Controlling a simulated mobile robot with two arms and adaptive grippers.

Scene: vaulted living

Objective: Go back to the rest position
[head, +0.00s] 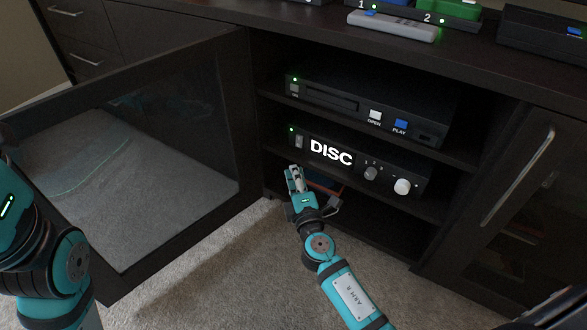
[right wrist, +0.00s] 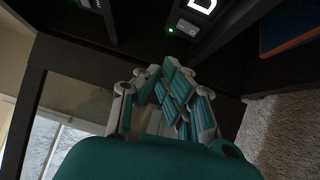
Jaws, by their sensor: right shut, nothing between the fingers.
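My right gripper (head: 296,180) is shut and empty. In the head view it is in front of the open cabinet, just below the left end of the receiver with the lit DISC display (head: 331,152). In the right wrist view its fingers (right wrist: 172,85) come together, with a lit green dot of the device above them. My left arm enters at the left edge of the head view, but its gripper is out of the picture.
The glass cabinet door (head: 150,235) stands open at the left. A disc player (head: 330,98) sits on the upper shelf. A reddish-blue item (head: 325,186) lies behind my right gripper. A closed door with a handle (head: 518,176) is at the right. Carpet (head: 225,285) is clear in front.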

